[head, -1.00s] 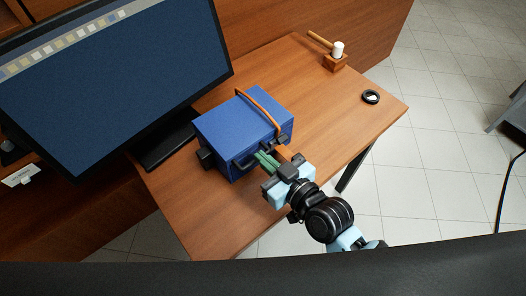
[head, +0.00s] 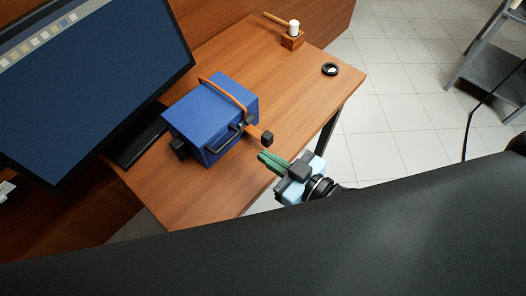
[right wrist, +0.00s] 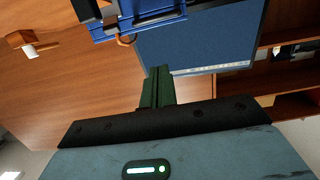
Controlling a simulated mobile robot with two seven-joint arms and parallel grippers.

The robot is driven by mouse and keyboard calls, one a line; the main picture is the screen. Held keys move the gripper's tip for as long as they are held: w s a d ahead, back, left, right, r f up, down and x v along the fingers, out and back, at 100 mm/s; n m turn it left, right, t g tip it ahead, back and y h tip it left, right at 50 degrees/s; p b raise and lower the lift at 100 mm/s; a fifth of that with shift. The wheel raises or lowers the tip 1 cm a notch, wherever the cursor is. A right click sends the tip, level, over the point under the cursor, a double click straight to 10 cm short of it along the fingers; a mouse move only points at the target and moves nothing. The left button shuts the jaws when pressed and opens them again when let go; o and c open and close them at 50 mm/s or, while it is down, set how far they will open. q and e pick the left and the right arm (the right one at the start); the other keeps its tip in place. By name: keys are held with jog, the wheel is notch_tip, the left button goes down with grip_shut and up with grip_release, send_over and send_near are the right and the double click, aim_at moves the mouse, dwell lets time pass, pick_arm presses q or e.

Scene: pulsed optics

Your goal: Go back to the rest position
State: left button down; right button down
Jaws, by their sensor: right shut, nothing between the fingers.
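My right gripper (head: 273,160) is in the head view at the table's near right edge. Its green fingers are shut with nothing between them, and they point left toward the blue box (head: 210,110). A gap lies between the fingertips and the box. The fingers also show in the right wrist view (right wrist: 157,88), with the blue box (right wrist: 135,18) beyond them at the top. The box has an orange strap (head: 228,90), a dark front handle and an orange tab with a dark block at its end. My left gripper is not in view.
The wooden table (head: 215,195) has a large monitor (head: 90,80) at left. Tiled floor (head: 400,120) lies open to the right, with a grey rack (head: 490,75) beyond.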

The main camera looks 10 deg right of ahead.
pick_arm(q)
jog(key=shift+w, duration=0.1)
